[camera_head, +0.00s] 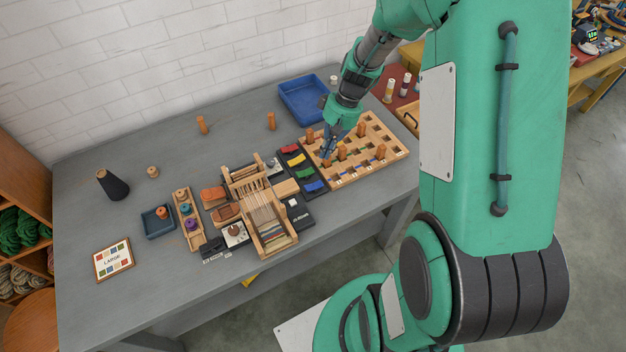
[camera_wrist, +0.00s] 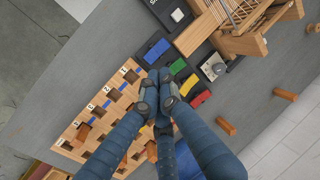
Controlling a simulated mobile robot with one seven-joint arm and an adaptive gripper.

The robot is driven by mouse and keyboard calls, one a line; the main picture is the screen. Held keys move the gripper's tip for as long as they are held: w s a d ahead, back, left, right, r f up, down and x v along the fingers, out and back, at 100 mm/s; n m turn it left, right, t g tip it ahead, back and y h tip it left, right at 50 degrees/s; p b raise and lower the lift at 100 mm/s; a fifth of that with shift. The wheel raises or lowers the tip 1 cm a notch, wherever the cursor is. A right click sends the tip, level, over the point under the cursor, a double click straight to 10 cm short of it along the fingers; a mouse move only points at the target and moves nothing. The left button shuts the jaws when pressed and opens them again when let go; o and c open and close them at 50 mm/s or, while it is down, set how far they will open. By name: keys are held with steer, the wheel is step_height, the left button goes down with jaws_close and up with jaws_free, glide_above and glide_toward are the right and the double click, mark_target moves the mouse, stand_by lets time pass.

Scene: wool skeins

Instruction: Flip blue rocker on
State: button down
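The blue rocker (camera_head: 315,186) is the nearest in a row of coloured rockers on a dark panel, between the loom and the wooden peg board. In the wrist view it (camera_wrist: 156,50) lies just beyond my fingertips. Its tilt is too small to tell. My gripper (camera_head: 327,153) hangs over the left part of the peg board. In the wrist view my gripper (camera_wrist: 159,74) has its fingertips together with nothing visible between them. They point toward the gap between the blue and green rockers, apparently above the panel.
The green (camera_head: 305,173), yellow (camera_head: 297,160) and red (camera_head: 290,149) rockers continue the row. The peg board (camera_head: 393,154) with upright wooden pegs is on the right. The wooden loom (camera_head: 262,215) stands on the left. A blue tray (camera_head: 290,88) lies behind.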

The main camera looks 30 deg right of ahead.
mark_target(311, 187)
stand_by(0.3)
steer(key=b+x, duration=0.3)
steer(key=x, duration=1.1)
steer(key=shift+b, duration=0.3)
steer(key=shift+a, duration=0.15)
